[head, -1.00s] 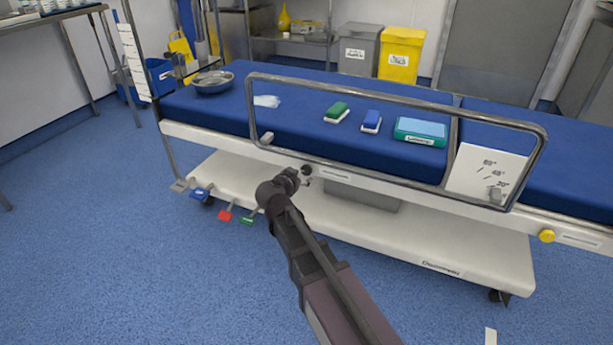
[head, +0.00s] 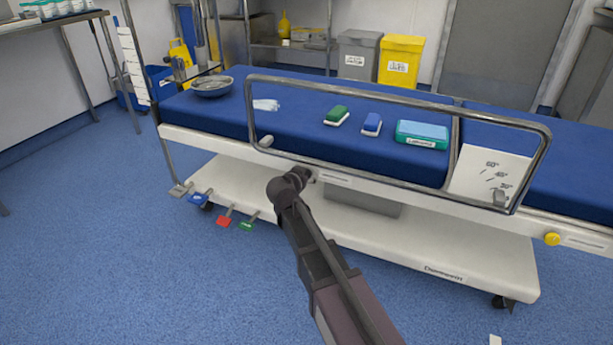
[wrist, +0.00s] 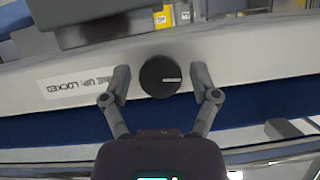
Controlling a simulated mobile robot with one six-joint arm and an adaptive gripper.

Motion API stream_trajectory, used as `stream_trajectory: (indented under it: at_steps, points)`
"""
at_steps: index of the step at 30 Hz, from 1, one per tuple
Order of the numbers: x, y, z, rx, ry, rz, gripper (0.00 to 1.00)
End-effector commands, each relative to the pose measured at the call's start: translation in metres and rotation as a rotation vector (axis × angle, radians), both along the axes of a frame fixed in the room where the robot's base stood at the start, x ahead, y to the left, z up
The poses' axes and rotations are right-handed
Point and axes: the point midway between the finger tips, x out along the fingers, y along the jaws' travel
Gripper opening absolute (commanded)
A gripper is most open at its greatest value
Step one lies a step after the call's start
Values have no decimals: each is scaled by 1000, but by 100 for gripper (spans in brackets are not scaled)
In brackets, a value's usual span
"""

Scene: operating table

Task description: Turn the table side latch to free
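The side latch is a round black knob (wrist: 156,80) with a white pointer line, on the table's pale side rail (wrist: 225,55). In the wrist view the line points roughly sideways to the right. My gripper (wrist: 160,76) is open, one finger on each side of the knob, with gaps showing on both sides. In the head view my gripper (head: 303,176) is at the rail below the metal guard rail (head: 350,166), and my arm hides the knob.
A yellow knob (head: 552,239) is farther right on the rail. A steel bowl (head: 212,86), green brush (head: 337,115), blue brush (head: 371,123) and teal box (head: 422,133) sit on the blue mattress (head: 290,90). Coloured pedals (head: 224,221) stick out low at the left.

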Motion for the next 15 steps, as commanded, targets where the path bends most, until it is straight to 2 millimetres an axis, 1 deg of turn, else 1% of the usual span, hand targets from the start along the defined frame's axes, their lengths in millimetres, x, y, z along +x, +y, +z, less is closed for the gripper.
stream_trajectory:
  at_steps: [1, 2, 3, 5, 6, 11, 15]
  points:
    - [0, 0, 0, 0, 0, 0, 48]
    - [0, 0, 0, 0, 0, 0, 40]
    - [0, 0, 0, 0, 0, 0, 28]
    - [0, 0, 0, 0, 0, 0, 10]
    - [0, 0, 0, 0, 0, -1, 5]
    - [1, 0, 0, -10, 4, -1, 5]
    - [1, 0, 0, -66, 23, -2, 5]
